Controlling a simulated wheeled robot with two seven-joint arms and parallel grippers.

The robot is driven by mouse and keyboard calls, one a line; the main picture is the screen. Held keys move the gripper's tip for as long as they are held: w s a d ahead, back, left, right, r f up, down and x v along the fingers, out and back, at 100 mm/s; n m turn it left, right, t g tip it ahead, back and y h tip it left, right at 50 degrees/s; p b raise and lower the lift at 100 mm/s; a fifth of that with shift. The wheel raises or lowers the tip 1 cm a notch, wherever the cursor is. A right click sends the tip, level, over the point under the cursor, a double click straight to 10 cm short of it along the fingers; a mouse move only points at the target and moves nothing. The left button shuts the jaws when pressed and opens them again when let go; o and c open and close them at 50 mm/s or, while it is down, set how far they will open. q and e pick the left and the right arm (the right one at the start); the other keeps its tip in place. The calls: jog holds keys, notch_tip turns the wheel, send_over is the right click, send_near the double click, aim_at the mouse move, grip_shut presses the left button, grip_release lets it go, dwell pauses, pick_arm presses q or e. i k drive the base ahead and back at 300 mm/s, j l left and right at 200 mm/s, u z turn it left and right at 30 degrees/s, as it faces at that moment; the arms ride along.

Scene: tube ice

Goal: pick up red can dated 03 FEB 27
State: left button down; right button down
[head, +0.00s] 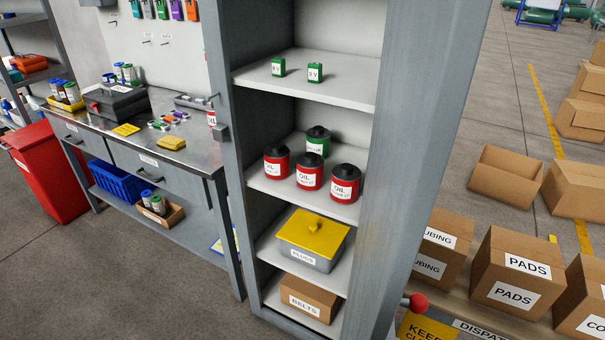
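Three red oil cans with black caps stand upright on the middle shelf (259,182) of the grey cabinet. They are the left red can (276,162), the middle red can (309,172) and the right red can (344,184). Each has a white label reading OIL with a smaller line of text below. That smaller text is too small to read, so I cannot tell which can is dated 03 FEB 27. A green can (317,143) with a black cap stands behind the middle red can and is partly hidden. Neither of my grippers is in view.
The cabinet's side walls (424,110) flank the shelves. Two green batteries (278,67) stand on the shelf above; a yellow-lidded PLUGS box (311,240) and BELTS carton (309,298) sit below. A workbench (85,125) is left, cartons (518,270) right. Floor (140,285) before the bench is clear.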

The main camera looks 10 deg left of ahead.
aim_at(345, 179)
jog(key=i+j+z, duration=0.15)
jog(key=j+z, duration=0.2)
jog(key=j, duration=0.7)
jog(key=j+z, duration=0.35)
jog(key=j, duration=0.75)
jog(key=i, duration=0.05)
